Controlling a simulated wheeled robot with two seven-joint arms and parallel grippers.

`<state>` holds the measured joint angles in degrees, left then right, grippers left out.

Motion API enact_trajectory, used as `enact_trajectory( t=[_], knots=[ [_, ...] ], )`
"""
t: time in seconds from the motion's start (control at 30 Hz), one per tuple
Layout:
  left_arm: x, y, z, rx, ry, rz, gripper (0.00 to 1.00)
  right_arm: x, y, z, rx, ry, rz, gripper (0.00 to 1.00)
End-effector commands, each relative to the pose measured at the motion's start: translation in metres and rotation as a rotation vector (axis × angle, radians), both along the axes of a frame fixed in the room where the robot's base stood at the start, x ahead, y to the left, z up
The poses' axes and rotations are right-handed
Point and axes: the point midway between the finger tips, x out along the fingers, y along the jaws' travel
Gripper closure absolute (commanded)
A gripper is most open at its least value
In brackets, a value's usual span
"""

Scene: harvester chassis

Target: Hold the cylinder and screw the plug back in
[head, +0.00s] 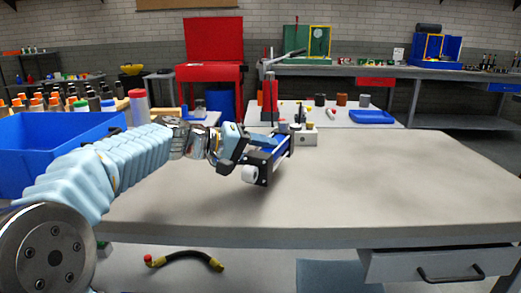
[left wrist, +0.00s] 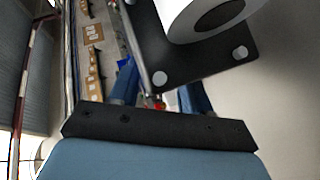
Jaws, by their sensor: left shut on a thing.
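The cylinder (head: 275,157) has a blue body, black square end blocks and a white round end facing the front left. My left gripper (head: 243,152) is shut on the cylinder and holds it over the work table, near its far left part. In the left wrist view the cylinder's black end plate (left wrist: 205,55) with pale bolts and its white ring fill the top, beyond the gripper's blue fingers (left wrist: 160,92). I cannot make out the plug. My right gripper is not in view.
The grey work table (head: 400,190) is clear to the right. A small pale block (head: 305,136) with fittings stands behind the cylinder. A blue bin (head: 50,150) is at the left. A hose (head: 185,257) with red and yellow ends lies below the table's front edge.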

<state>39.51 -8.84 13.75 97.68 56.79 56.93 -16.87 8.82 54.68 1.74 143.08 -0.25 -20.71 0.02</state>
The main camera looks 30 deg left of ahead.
Motion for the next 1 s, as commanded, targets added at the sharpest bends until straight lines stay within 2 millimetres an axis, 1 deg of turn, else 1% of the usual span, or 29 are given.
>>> enact_trajectory(
  t=[0.03, 0.13, 0.2, 0.33, 0.47, 0.77, 0.9, 0.93, 1.0],
  knots=[
    [0.0, 0.0, 0.004, 0.0, -0.007, 0.0, 1.0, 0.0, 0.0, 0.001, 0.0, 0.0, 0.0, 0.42],
    [0.003, 0.001, -0.001, -0.001, -0.005, 0.001, 1.0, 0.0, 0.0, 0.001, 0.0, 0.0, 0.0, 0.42],
    [0.008, 0.004, -0.008, -0.002, -0.003, 0.001, 1.0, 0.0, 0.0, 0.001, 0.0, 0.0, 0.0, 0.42],
    [0.007, 0.004, -0.026, -0.002, -0.002, 0.002, 1.0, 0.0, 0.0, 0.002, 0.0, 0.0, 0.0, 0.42],
    [0.007, 0.003, -0.035, -0.002, -0.004, 0.001, 1.0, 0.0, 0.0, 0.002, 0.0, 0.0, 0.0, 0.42],
    [0.007, 0.003, -0.037, 0.0, -0.006, 0.0, 1.0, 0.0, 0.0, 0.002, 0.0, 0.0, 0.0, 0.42],
    [0.007, 0.003, -0.04, 0.0, -0.007, 0.0, 1.0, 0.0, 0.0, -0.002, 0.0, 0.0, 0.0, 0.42],
    [0.007, 0.004, -0.043, 0.0, 0.0, 0.0, 0.51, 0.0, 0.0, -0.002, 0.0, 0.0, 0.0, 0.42],
    [0.007, 0.004, -0.042, -0.001, 0.001, 0.0, 0.42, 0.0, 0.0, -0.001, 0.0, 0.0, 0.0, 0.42]
  ],
)
